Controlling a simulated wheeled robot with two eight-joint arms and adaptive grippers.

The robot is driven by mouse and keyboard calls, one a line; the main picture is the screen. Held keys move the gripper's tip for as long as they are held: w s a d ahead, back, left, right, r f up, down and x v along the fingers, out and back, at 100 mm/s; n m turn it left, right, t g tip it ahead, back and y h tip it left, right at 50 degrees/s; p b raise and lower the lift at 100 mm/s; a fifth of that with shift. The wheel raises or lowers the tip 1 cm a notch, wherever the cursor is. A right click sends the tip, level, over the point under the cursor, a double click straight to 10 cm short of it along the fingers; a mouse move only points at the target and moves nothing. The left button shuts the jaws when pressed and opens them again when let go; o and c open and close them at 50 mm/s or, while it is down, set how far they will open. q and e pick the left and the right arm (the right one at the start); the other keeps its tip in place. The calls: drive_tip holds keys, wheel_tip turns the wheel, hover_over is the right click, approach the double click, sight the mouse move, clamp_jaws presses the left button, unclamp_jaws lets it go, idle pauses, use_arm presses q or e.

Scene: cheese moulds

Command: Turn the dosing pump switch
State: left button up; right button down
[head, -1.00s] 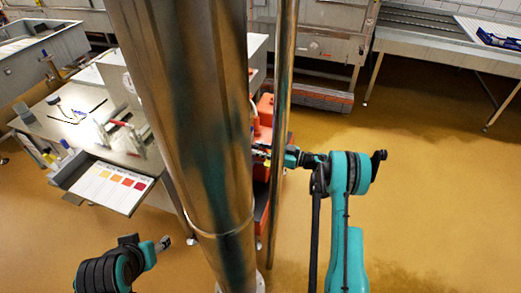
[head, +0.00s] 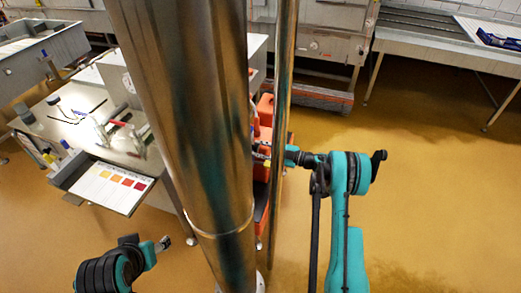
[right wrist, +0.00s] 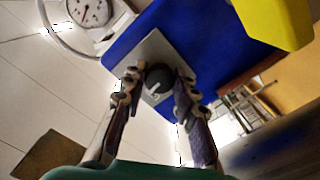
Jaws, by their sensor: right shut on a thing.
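In the right wrist view a dark round knob (right wrist: 160,79) with a pale mark sits on a grey plate (right wrist: 150,50) on a blue housing (right wrist: 190,33). It appears to be the pump switch. My right gripper (right wrist: 157,92) is shut on the knob, with one finger on each side. In the head view my right gripper (head: 264,155) reaches left past the thin pole, and the knob is hidden there. My left gripper (head: 163,243) hangs low at the left, apart from everything; its fingers are too small to judge.
A round gauge (right wrist: 88,10) and a yellow part (right wrist: 275,20) flank the blue housing. In the head view a steel bench (head: 75,125) with a colour chart (head: 110,188) stands left. Orange-red containers (head: 265,108) are behind the thin pole (head: 281,100). Floor at right is clear.

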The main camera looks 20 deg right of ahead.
drive_tip(key=n, duration=0.4)
drive_tip(key=shift+n, duration=0.3)
idle(0.3)
drive_tip(key=c, duration=1.2)
unclamp_jaws()
drive_tip(key=v, duration=1.2)
idle(4.2)
